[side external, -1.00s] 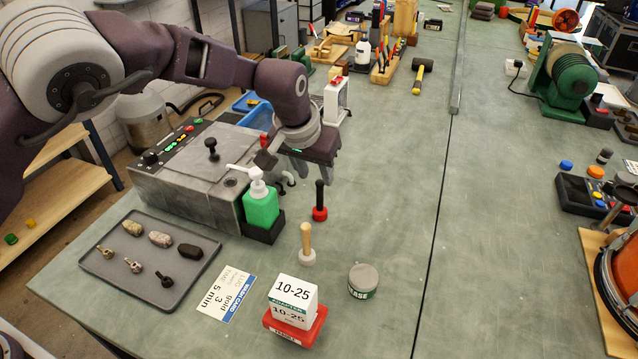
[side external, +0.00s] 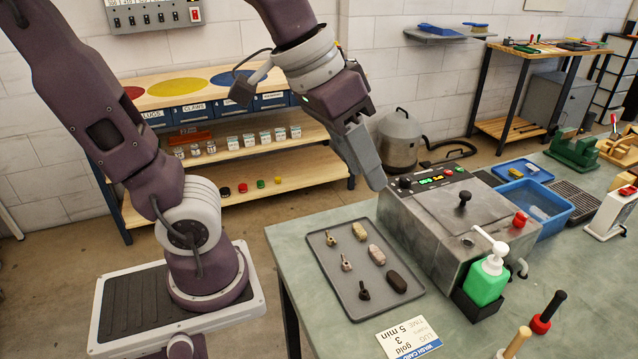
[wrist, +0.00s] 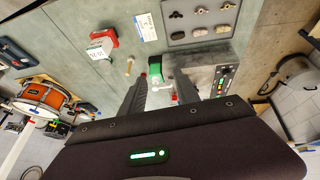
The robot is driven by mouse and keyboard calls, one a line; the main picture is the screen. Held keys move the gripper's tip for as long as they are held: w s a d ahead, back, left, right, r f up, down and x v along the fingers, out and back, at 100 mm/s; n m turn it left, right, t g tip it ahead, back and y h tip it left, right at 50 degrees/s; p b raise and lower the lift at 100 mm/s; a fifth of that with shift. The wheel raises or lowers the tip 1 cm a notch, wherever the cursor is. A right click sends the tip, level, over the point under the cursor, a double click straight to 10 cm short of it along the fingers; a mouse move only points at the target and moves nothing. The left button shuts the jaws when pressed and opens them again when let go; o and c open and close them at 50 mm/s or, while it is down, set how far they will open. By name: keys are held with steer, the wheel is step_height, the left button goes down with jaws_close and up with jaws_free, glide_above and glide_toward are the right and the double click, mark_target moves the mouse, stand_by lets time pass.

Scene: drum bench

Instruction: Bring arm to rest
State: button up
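My gripper (side external: 374,182) hangs from the raised arm, fingers pointing down, left of the grey control machine (side external: 465,215) and apart from it. In the wrist view, my two gripper fingers (wrist: 160,85) stand apart with nothing between them; the green pump bottle (wrist: 155,68) shows beyond the gap. My arm is bent, with its base on the floor stand at the left. The grey tray (side external: 355,285) with several small metal parts and stones lies on the bench, below and ahead of the gripper.
The shelf unit (side external: 225,150) with jars and coloured caps stands behind the arm. A grey canister (side external: 400,140) is beyond the gripper. A white card (side external: 405,340) lies before the machine. Two upright-handled tools, one black and red (side external: 548,312), stand at the right.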

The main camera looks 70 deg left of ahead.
steer(key=s+a+f+y, duration=0.1)
steer(key=s+a+f, duration=0.1)
steer(key=s, duration=0.5)
steer(key=shift+s+f+t+y, duration=0.3)
steer(key=shift+f, duration=0.25)
